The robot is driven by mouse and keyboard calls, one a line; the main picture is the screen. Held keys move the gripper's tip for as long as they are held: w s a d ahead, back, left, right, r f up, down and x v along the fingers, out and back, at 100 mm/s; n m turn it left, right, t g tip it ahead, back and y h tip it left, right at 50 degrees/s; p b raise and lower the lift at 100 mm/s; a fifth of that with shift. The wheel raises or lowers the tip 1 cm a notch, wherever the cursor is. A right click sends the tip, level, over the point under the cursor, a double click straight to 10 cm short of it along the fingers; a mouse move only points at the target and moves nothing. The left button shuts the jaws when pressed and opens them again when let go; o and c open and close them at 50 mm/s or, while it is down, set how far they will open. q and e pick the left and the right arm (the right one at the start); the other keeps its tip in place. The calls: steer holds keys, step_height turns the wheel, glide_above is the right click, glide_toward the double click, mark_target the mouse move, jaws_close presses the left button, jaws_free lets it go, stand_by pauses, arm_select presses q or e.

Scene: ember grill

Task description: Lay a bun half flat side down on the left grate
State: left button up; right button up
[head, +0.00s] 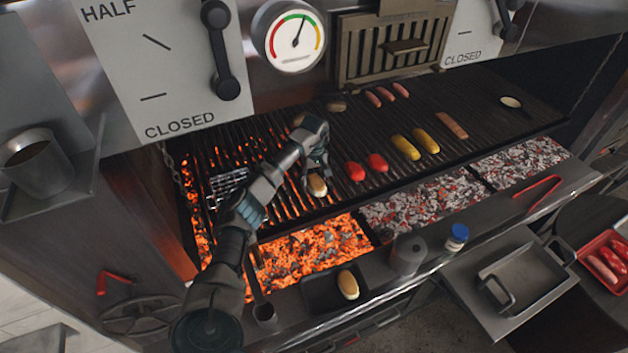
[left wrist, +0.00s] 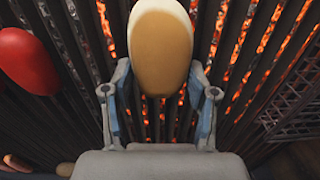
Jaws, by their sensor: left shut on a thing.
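My left gripper (head: 316,168) is shut on a bun half (head: 317,185) at the front of the left grate (head: 278,188), over glowing coals. In the left wrist view the fingers (left wrist: 161,100) hold the near end of the bun half (left wrist: 160,52), which is tan with a cream edge. It is right over or on the bars; I cannot tell whether it touches them. Another bun half (head: 348,285) lies in a dark tray (head: 318,296) on the front ledge. My right gripper is out of view.
Two red pieces (head: 366,167) lie just right of the held bun, with yellow pieces (head: 415,144) beyond. Brown rounds (head: 335,105) and pink sausages (head: 385,94) lie farther back. A wire basket (head: 226,184) stands at left. A grey canister (head: 408,255) stands on the ledge.

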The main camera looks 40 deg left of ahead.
mark_target(310, 176)
arm_select(q)
steer(key=shift+a+f, duration=0.2)
steer(key=shift+f, duration=0.3)
steer(key=shift+a+f, duration=0.15)
steer(key=shift+f, duration=0.35)
steer(key=shift+a+f, duration=0.15)
steer(key=shift+a, duration=0.1)
steer(key=o, duration=1)
steer(key=shift+a+f, duration=0.1)
steer(key=shift+a, duration=0.2)
steer(key=shift+d+r, duration=0.25)
steer(key=shift+d, duration=0.3)
steer(key=shift+d+r, duration=0.1)
steer(key=shift+r, duration=0.3)
step_height(310, 176, up, 5)
steer(key=shift+f+b, duration=0.1)
steer(key=shift+b, duration=0.45)
steer(key=r, duration=0.3)
steer(key=a+r, duration=0.1)
steer(key=r, duration=0.1)
steer(key=shift+r+b, duration=0.25)
steer(key=shift+b, duration=0.05)
steer(key=shift+d+r, duration=0.2)
steer(key=shift+r, duration=0.15)
steer(key=shift+d, duration=0.1)
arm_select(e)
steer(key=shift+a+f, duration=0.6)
